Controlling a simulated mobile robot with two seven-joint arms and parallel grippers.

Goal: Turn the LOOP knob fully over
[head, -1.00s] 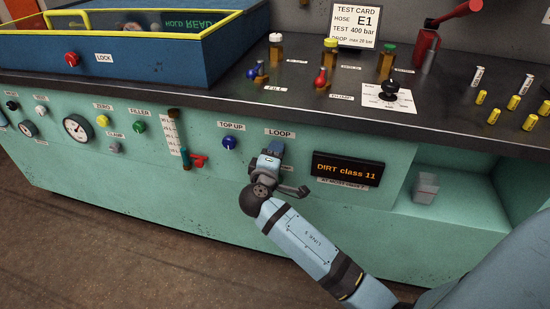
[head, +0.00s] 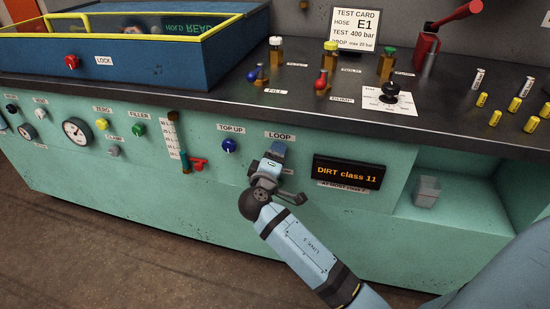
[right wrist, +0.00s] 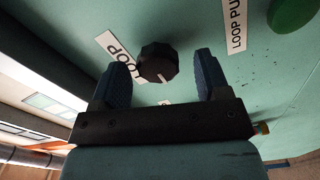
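The LOOP knob (right wrist: 158,63) is black and ribbed, with a white pointer line toward the bottom of the right wrist picture. It sits on the green panel by the LOOP label (right wrist: 119,55). My right gripper (right wrist: 163,70) is open, with one dark blue finger on each side of the knob and a gap visible on both sides. How deep the fingers reach along the knob is hard to tell. In the head view my right gripper (head: 275,151) is just under the LOOP label (head: 280,135) and hides the knob. My left gripper is not in view.
The blue TOP UP knob (head: 229,145) is left of my right gripper, and the DIRT display (head: 348,172) is right of it. A red-handled valve (head: 198,164) is farther left. The black counter edge (head: 300,122) runs above. A green round part (right wrist: 292,12) shows in the wrist view.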

